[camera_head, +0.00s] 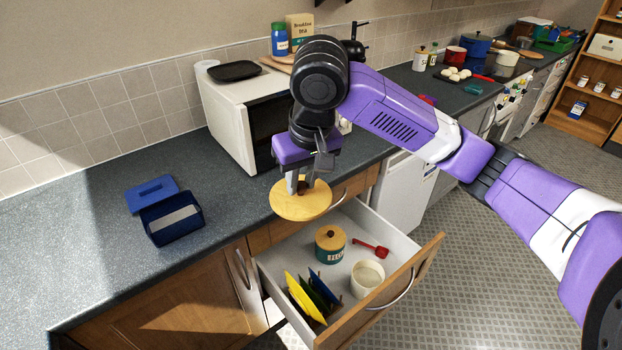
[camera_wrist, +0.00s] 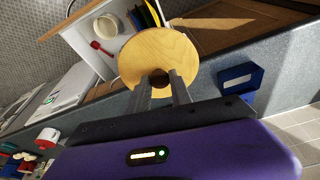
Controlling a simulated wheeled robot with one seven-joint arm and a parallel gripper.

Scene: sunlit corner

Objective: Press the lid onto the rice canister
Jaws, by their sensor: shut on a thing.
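A round light-wood lid (camera_head: 299,205) with a dark knob hangs from my gripper (camera_head: 300,187), held level above the back of the open drawer. In the wrist view the lid (camera_wrist: 150,52) is seen from above, with the fingers of my gripper (camera_wrist: 161,84) shut on its knob. A white open canister (camera_head: 368,279) with pale contents, seemingly the rice canister, stands upright at the drawer's front right. It also shows in the wrist view (camera_wrist: 107,26). The lid is apart from it, to its upper left. No label is readable on it.
A white microwave (camera_head: 229,110) stands behind my gripper. A blue box (camera_head: 172,222) lies on the counter left.

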